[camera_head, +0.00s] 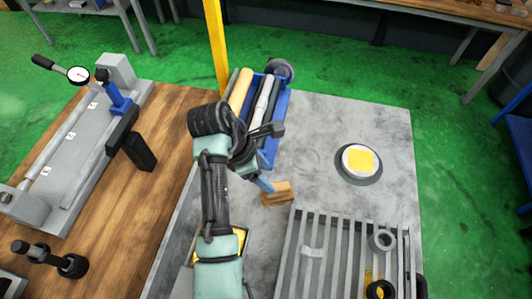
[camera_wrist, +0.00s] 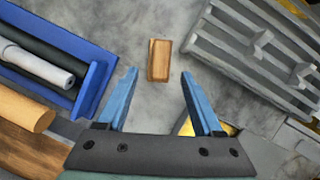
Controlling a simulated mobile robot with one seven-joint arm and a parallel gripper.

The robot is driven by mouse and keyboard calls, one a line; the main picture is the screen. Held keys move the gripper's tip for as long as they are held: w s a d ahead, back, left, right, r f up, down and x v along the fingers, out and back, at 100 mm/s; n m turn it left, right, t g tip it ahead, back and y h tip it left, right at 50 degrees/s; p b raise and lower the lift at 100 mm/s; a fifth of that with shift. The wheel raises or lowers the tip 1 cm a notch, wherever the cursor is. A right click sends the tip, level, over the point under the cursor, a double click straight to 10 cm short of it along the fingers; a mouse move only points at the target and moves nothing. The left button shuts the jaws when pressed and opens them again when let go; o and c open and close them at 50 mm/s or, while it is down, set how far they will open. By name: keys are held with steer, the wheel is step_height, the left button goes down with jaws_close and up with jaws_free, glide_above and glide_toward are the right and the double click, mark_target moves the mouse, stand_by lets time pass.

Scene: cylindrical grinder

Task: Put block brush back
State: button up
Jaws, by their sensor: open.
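The block brush appears to be the small brown wooden block (camera_head: 277,194) on the grey metal table, just left of the slatted rack. In the wrist view the block (camera_wrist: 159,60) lies ahead of and between the fingertips, with its long side pointing away from me. No bristles can be made out. My gripper (camera_wrist: 159,74) is open, its two blue fingers apart with nothing between them. In the head view my gripper (camera_head: 266,184) is close to the block at its upper left, partly hidden by my wrist.
A blue tray (camera_wrist: 91,92) with several cylindrical parts is at the left in the wrist view. A grey slatted rack (camera_head: 312,254) stands near the block.

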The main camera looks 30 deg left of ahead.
steer(key=shift+s+a+r, duration=0.1)
steer(key=shift+r, duration=0.2)
steer(key=w+d+r+m+t+y, duration=0.1)
steer(key=w+r+m+t+y, duration=0.2)
steer(key=w+r, duration=0.4)
steer(key=w+d+r+m+t+y, duration=0.1)
steer(key=w+r+m+t, duration=0.35)
steer(key=r, duration=0.45)
steer(key=w+d+r+m+t+y, duration=0.1)
steer(key=d+r+m+t, duration=0.15)
steer(key=r, duration=0.55)
steer(key=w+d+r+m+t, duration=0.2)
steer(key=r+m+t, duration=0.15)
steer(key=r, duration=0.55)
steer(key=s+d+r+m+t, duration=0.3)
steer(key=s+r, duration=0.3)
steer(key=r, duration=0.3)
steer(key=s+d+r+m+t+h, duration=0.1)
steer(key=s+d+r+m+t, duration=0.3)
steer(key=r, duration=0.5)
steer(key=s+d+r+m+t, duration=0.3)
steer(key=s+r+m+t, duration=0.1)
steer(key=s+r, duration=0.3)
step_height(320, 180, up, 3)
steer(key=shift+s+d+f+m, duration=0.2)
steer(key=shift+s+m, duration=0.15)
steer(key=shift+m, duration=0.3)
